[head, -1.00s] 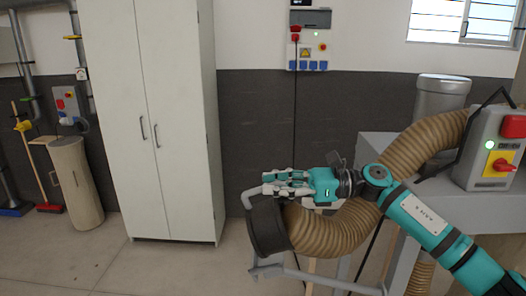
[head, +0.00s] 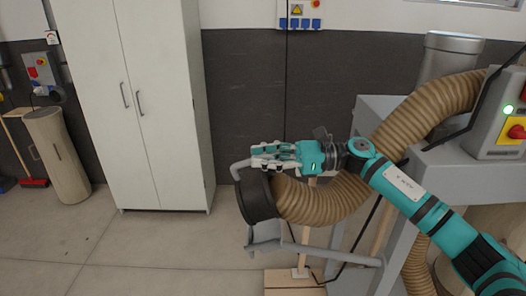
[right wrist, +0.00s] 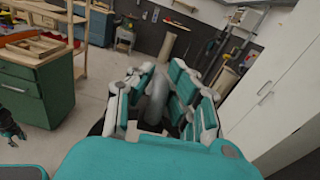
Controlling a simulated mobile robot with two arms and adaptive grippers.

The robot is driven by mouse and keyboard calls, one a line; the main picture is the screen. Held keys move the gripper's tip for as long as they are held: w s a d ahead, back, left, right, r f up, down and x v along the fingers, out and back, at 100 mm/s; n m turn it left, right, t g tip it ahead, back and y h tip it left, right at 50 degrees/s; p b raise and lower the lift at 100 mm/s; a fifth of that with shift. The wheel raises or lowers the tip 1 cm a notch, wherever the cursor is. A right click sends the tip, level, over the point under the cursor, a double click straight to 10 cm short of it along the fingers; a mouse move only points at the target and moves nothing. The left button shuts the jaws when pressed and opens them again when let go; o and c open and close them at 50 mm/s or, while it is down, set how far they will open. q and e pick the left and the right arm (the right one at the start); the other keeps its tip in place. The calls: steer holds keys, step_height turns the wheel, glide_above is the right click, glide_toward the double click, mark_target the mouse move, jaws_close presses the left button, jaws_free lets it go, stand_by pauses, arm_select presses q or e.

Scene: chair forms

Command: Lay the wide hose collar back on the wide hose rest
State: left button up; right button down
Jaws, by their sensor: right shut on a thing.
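The wide hose collar (head: 257,199) is a black ring on the end of the ribbed tan hose (head: 325,201). A bent grey bar (head: 239,166) shows at the collar's upper left. My right gripper (head: 272,157) is above the collar, with its fingers pointing left. In the right wrist view its fingers are shut around a grey tube (right wrist: 157,97), which looks like the collar's handle. The wide hose rest (head: 262,236) is a grey metal bracket directly below the collar. The collar hides part of it, and I cannot tell whether they touch.
A grey machine table (head: 384,108) with a switch box (head: 496,117) stands on the right, near my arm. A white cabinet (head: 160,90) stands at the back left. A wooden board (head: 288,281) lies below the rest. The floor at left front is clear.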

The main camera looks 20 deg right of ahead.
mark_target(271, 183)
steer(key=shift+s+f, duration=0.1)
steer(key=shift+f, duration=0.75)
step_height(271, 183, down, 3)
steer(key=b, duration=0.3)
steer(key=shift+f, duration=0.1)
steer(key=shift+f+b, duration=0.75)
steer(key=shift+b, duration=0.45)
steer(key=c, duration=1.2)
jaws_free()
steer(key=shift+c, duration=0.2)
steer(key=shift+o, duration=0.2)
steer(key=shift+f, duration=0.1)
step_height(271, 183, up, 10)
steer(key=shift+r, duration=0.1)
